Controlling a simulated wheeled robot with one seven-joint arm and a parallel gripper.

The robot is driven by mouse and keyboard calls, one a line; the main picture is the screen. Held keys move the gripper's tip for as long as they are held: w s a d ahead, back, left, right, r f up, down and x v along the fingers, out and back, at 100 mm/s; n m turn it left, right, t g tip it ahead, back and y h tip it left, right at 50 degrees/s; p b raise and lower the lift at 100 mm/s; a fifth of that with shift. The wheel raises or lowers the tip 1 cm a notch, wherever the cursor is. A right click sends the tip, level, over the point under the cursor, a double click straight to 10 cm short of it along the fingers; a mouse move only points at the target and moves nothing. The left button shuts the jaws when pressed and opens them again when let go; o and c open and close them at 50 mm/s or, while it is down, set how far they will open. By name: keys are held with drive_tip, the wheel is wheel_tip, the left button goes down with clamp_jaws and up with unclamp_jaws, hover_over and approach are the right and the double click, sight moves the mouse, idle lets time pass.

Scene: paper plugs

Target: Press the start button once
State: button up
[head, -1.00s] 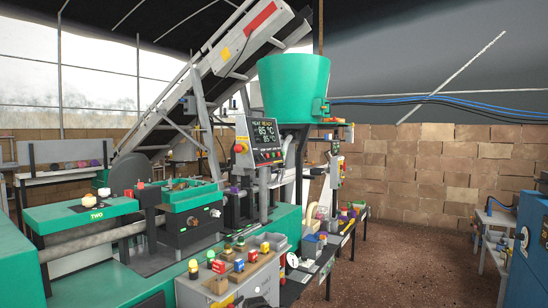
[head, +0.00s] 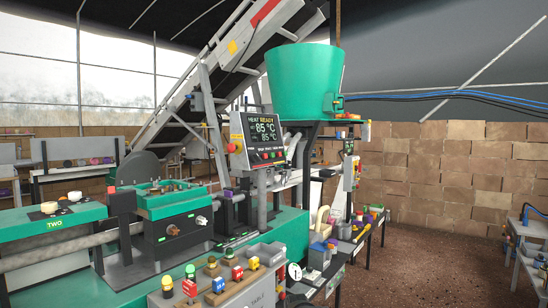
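No button can be read as the start button from here. A grey control panel (head: 262,138) on the green machine has a dark screen reading "HEAT READY" and "85 °C". A red and yellow round button (head: 231,148) sits at the panel's left side. At the left, a green station marked "TWO" (head: 48,220) carries pale round buttons (head: 49,207) on its top. My gripper is not in view.
A grey box (head: 215,298) in front carries several coloured knobs and blocks (head: 218,284). A green hopper (head: 304,80) and a sloping conveyor (head: 235,60) rise behind. Brown floor (head: 425,255) is open at the right, before a brick wall (head: 450,165). A grey bench (head: 532,245) stands far right.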

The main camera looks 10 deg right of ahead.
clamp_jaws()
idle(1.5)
